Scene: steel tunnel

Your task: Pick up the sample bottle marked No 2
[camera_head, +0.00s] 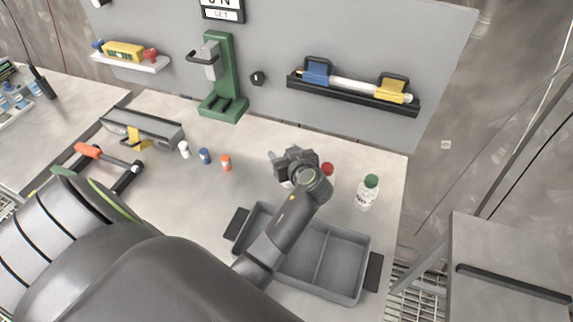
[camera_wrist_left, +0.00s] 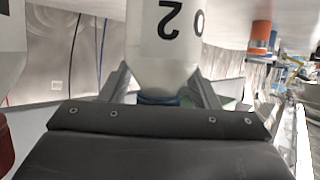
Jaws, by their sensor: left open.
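The sample bottle marked with a 2 (camera_wrist_left: 165,45) is white and fills the middle of the left wrist view, upside down in the picture, with a blue cap or collar (camera_wrist_left: 160,98) at its neck. My left gripper (camera_head: 284,168) is open, its fingers on either side of the bottle's neck; I cannot tell whether they touch it. In the head view the gripper hides most of this bottle. A red-capped bottle (camera_head: 327,170) stands just right of the gripper, partly hidden. A green-capped white bottle (camera_head: 366,195) stands further right. My right gripper is not in view.
A grey divided tray (camera_head: 345,243) lies in front, under my arm. Small white (camera_head: 184,149), blue (camera_head: 205,156) and orange (camera_head: 226,162) containers stand to the left. A green stand (camera_head: 222,105) and a wall rack (camera_head: 350,95) are behind. The table's right edge is near the green-capped bottle.

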